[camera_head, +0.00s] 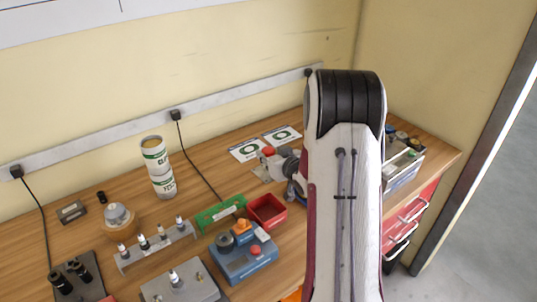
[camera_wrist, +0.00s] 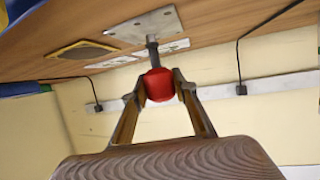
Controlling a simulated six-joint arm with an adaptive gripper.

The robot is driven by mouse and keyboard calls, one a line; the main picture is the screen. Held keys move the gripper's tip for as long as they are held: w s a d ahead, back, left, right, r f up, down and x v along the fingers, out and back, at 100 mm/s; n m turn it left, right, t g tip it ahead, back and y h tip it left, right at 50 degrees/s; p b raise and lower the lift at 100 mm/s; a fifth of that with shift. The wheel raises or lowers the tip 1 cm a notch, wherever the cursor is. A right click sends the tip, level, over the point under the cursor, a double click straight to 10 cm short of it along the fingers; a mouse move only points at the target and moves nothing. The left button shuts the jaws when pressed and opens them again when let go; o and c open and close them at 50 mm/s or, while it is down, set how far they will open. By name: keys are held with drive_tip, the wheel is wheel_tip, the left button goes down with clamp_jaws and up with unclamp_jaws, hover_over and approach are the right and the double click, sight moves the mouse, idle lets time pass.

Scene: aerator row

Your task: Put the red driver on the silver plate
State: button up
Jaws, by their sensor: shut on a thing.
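My gripper (camera_wrist: 158,88) is shut on the red driver (camera_wrist: 159,84), with one finger on each side of its red handle. In the wrist view the driver's grey shaft points to the silver plate (camera_wrist: 145,24) and its end overlaps the plate's edge; I cannot tell whether they touch. In the head view the red handle (camera_head: 268,152) shows at my gripper (camera_head: 285,164), just above the silver plate (camera_head: 260,174). The plate is partly hidden there by the gripper.
Two white cards with green rings (camera_head: 248,150) lie behind the plate. A red bin (camera_head: 267,211), green holder (camera_head: 220,213), blue box (camera_head: 243,260) and tall can (camera_head: 158,168) stand nearby. My arm hides part of the bench.

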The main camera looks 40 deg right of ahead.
drive_tip(key=shift+f, duration=0.1)
drive_tip(key=o, duration=1.2)
drive_tip(key=shift+s+a+r, duration=0.1)
drive_tip(key=shift+s+r, duration=0.3)
drive_tip(key=shift+s, duration=0.2)
drive_tip(key=v, duration=1)
drive_tip(key=shift+s, duration=0.3)
drive_tip(key=shift+a+r, duration=0.15)
drive_tip(key=shift+r, duration=0.1)
